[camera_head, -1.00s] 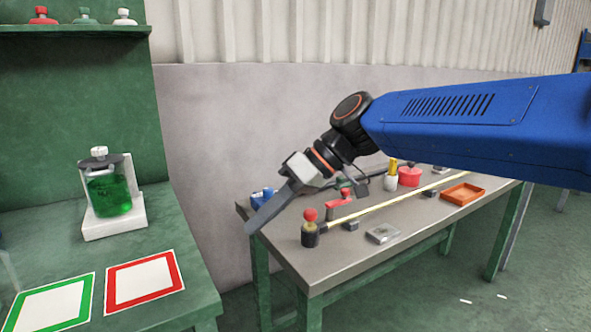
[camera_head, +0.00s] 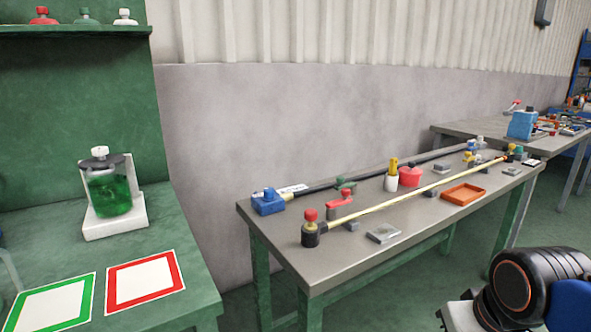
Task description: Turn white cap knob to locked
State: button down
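A glass jar of green liquid (camera_head: 110,195) stands upright in a white holder (camera_head: 118,224) on the green bench at the left. A white cap knob (camera_head: 99,152) sits on top of its dark lid; I cannot tell whether it is locked. Another white-capped item (camera_head: 124,17) stands on the shelf above, beside a green one and a red one. Part of my arm shows at the lower right corner, far from the jar. My gripper's fingers are outside the picture.
A green-framed card (camera_head: 52,306) and a red-framed card (camera_head: 145,282) lie in front of the jar. The grey table (camera_head: 330,268) at the right holds a yellow rod, red and blue fittings and an orange tray (camera_head: 463,194). A gap separates the bench and table.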

aim_at(101, 153)
jog(key=u, duration=1.45)
